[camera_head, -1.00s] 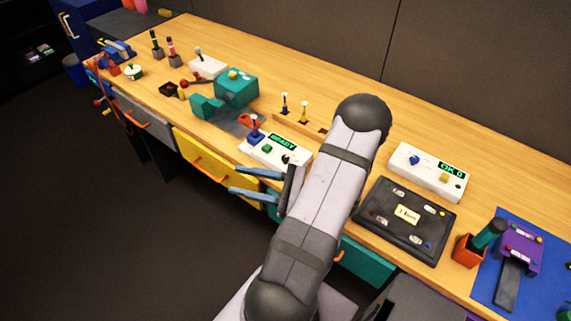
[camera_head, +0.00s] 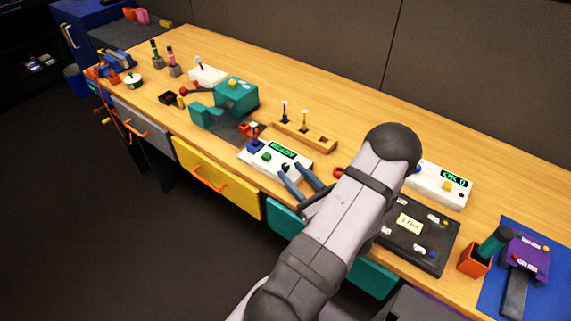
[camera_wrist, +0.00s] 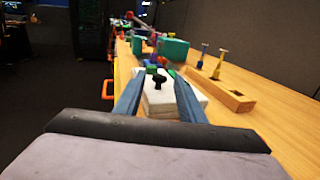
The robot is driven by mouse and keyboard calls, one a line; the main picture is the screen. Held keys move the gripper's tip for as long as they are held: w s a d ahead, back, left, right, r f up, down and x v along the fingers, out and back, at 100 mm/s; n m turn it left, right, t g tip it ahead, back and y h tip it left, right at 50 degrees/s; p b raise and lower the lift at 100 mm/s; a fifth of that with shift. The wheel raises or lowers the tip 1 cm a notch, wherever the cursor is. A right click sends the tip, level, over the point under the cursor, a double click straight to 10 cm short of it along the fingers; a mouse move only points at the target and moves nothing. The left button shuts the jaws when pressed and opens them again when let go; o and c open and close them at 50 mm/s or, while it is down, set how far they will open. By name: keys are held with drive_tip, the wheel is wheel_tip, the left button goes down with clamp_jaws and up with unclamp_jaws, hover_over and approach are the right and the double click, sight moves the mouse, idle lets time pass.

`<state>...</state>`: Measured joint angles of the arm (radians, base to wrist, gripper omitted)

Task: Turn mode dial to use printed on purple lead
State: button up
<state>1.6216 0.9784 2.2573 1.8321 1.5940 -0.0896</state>
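A white panel (camera_head: 262,162) on the bench has a green READY display (camera_head: 283,149), a blue stick and a green button. In the wrist view, a black dial (camera_wrist: 158,83) on the white panel (camera_wrist: 160,104) shows between my fingers. My gripper (camera_head: 291,170) is open, its two blue-grey fingers pointing at the panel's right end. In the wrist view my gripper (camera_wrist: 158,77) looks empty, with a finger on each side of the dial; contact cannot be told. I cannot make out a purple lead or any print on it.
A second white panel (camera_head: 430,182) with an OK 0 display stands right, partly behind my arm. A black tray (camera_head: 430,252) is beside it. A wooden rack (camera_head: 318,138) with two upright pegs and a teal machine (camera_head: 237,94) stand near the READY panel. A purple device (camera_head: 528,253) lies far right.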

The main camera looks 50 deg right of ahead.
sight(288, 168)
drive_tip(key=shift+p+x, duration=0.4)
drive_tip(key=shift+x, duration=1.7)
drive_tip(key=shift+c, duration=0.6)
clamp_jaws()
